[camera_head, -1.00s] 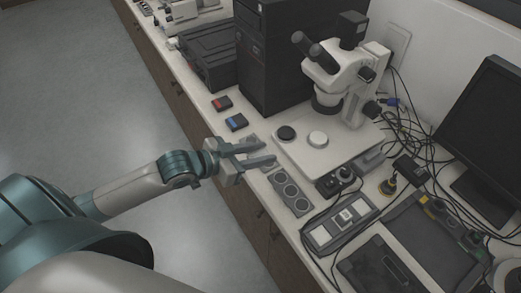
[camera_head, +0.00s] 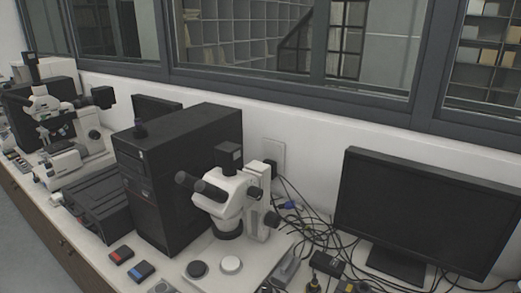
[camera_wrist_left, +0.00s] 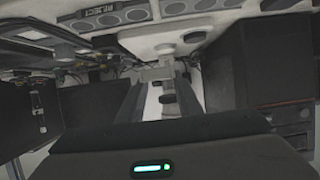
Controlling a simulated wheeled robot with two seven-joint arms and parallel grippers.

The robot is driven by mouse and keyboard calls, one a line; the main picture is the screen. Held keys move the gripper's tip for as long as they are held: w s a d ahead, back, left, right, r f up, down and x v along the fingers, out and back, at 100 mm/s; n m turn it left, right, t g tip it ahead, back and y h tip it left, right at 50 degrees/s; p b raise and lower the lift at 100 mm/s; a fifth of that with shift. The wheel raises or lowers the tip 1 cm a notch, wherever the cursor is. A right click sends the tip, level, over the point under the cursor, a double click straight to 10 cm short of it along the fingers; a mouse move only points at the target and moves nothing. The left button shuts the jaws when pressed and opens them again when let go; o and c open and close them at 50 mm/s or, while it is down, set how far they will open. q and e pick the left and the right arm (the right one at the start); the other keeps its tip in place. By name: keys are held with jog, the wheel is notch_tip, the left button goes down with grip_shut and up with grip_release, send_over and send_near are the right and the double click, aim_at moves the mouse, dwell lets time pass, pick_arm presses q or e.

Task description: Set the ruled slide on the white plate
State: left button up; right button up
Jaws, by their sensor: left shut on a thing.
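The white plate (camera_head: 231,264) is a round white disc on the microscope's base, beside a black disc (camera_head: 197,268). My left gripper (camera_wrist_left: 157,82) shows only in the left wrist view, its two dark fingers pointing up the picture. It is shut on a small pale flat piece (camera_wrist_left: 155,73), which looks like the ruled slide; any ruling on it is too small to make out. How far it is from the white plate cannot be told. My right gripper is in neither view.
The stereo microscope (camera_head: 228,200) stands over its base, next to a black computer tower (camera_head: 183,170). Cables and a monitor (camera_head: 428,215) are at right. A strip with round wells, marked REJECT (camera_wrist_left: 100,12), shows in the wrist view.

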pick_arm(q)
jog(key=shift+w+b, duration=0.35)
jog(key=shift+w+d+r+b, duration=0.15)
jog(key=shift+w+b, duration=0.15)
jog(key=shift+b, duration=0.15)
jog(key=shift+d+r+m+g+h+b, duration=0.4)
jog(key=shift+m+h+b, duration=0.1)
jog(key=shift+m+h, duration=0.1)
jog(key=shift+s+d+r+m+g+h+b, duration=0.6)
jog(key=shift+d+r+m+g+h, duration=0.1)
jog(key=shift+r+m+g, duration=0.15)
jog(key=shift+s+d+r+m+g+h+b, duration=0.55)
jog(key=shift+d+r+m+g+h, duration=0.15)
jog(key=shift+r+m, duration=0.25)
jog(key=shift+a, duration=0.1)
dwell(1.4)
jog(key=shift+w, duration=0.1)
dwell(0.5)
